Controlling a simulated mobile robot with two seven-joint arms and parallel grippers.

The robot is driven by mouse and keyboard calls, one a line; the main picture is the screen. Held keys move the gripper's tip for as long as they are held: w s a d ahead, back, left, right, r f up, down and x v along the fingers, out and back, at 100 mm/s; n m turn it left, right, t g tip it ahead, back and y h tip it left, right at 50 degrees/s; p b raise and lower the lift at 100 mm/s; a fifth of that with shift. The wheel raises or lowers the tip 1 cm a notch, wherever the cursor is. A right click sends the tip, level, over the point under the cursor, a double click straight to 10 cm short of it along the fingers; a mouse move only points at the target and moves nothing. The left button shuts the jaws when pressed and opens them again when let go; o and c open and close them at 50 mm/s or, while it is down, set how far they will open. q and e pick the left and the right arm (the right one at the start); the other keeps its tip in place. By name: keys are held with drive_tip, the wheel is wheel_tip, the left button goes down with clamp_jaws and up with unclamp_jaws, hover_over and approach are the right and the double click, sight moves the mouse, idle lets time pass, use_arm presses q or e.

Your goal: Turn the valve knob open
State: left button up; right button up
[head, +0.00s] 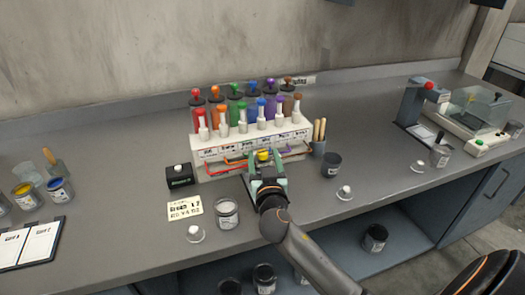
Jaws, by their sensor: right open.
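A white rack (250,143) at the back middle of the bench holds a row of coloured tubes with coloured round knobs on top. A small yellow knob-like part (263,155) shows low at the rack's front. My right gripper (266,163) is open, its two pale green fingertips on either side of the yellow part. I cannot tell whether they touch it. The gripper hides the area just below the yellow part. Coloured bars, red and orange among them, run along the rack's lower front. My left gripper is not in view.
A black box with a white button (180,177) and a note card (186,208) lie left of the gripper. An open jar (227,214) stands close by it. A dark cup (331,164) stands to the right.

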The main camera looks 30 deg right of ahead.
drive_tip(key=shift+x, duration=0.9)
clamp_jaws()
